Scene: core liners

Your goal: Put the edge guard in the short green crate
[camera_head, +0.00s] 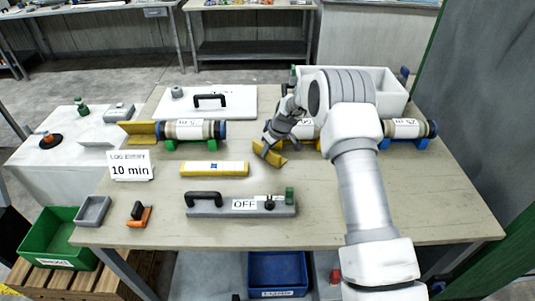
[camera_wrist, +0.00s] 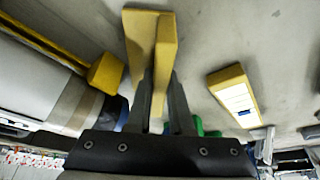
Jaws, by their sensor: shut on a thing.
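My gripper (camera_head: 273,141) is shut on a yellow, angled edge guard (camera_head: 268,153) above the middle of the worktable. In the wrist view the edge guard (camera_wrist: 153,35) shows its V-shaped profile between the two dark fingers of the gripper (camera_wrist: 160,95) and sticks out past them. In the head view I cannot tell whether it is clear of the tabletop. The short green crate (camera_head: 58,235) stands low at the left on a wooden pallet, beyond the table's left edge. It looks empty.
Wrapped rolls lie along the table, the left one (camera_head: 190,131) beside another yellow angled piece (camera_head: 138,128). A yellow block (camera_head: 214,168), an OFF panel (camera_head: 240,205), a log sign (camera_head: 130,166) and a grey tray (camera_head: 92,210) lie toward the crate. A blue crate (camera_head: 278,272) stands below the front.

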